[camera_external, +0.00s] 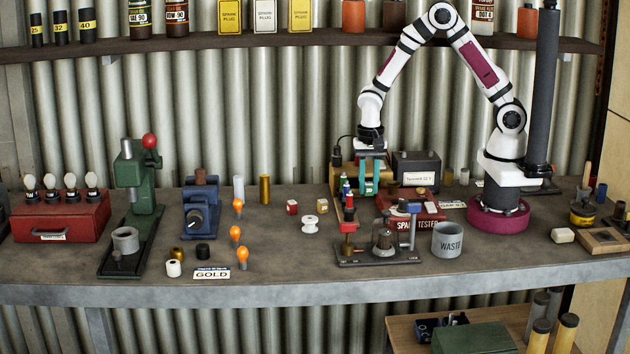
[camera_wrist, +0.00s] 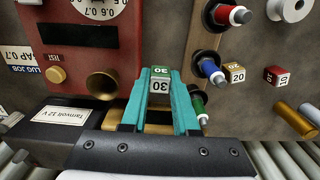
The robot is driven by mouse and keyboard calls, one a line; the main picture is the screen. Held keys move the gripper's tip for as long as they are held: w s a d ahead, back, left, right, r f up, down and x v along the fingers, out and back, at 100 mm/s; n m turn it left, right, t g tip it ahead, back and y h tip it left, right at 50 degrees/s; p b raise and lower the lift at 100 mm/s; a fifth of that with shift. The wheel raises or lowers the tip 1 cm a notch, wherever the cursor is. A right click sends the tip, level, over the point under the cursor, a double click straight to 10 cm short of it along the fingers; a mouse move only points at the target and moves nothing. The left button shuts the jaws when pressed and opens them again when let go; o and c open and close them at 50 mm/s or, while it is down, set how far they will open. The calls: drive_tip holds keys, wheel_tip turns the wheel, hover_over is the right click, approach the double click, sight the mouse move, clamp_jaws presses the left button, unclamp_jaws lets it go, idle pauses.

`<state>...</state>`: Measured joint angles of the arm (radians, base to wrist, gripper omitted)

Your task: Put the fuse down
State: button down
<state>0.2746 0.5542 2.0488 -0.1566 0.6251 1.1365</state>
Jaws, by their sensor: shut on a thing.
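In the external view my gripper (camera_external: 373,183) points down at the back of the bench, left of the black battery; the fuse cannot be made out there. A yellow-topped fuse marked 20 (camera_wrist: 235,72) and a red fuse (camera_wrist: 276,76) stand to the right on the bench in the wrist view. They also show in the external view as a tan block (camera_external: 322,206) and a red block (camera_external: 292,208).
A rack of coloured plugs (camera_wrist: 210,68) stands close beside my gripper. The red spark tester (camera_wrist: 105,62) with a brass horn and the Tamvolt 12 V battery (camera_external: 416,168) are on the other side. A white spool (camera_external: 310,223) and WASTE cup (camera_external: 447,240) stand nearer the front.

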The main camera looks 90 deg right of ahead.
sight(368, 195)
wheel_tip(368, 195, down, 4)
drive_tip(key=shift+f, duration=0.2)
drive_tip(key=c, duration=0.9)
unclamp_jaws()
drive_tip(key=shift+f, duration=0.1)
drive_tip(key=shift+c, duration=0.2)
wheel_tip(368, 195, up, 11)
drive_tip(key=shift+r, duration=0.15)
drive_tip(key=s+a+r+n, duration=0.3)
drive_tip(key=s+a+n, duration=0.1)
drive_tip(key=s, duration=0.3)
drive_tip(key=s+a+r+n+y, duration=0.1)
drive_tip(key=s+a+r+n, duration=0.2)
drive_tip(key=s, duration=0.4)
drive_tip(key=s+a+r+n, duration=0.4)
drive_tip(key=s+a+n, duration=0.1)
drive_tip(key=s+a, duration=0.1)
drive_tip(key=shift+s+y, duration=0.4)
drive_tip(key=shift+s, duration=0.2)
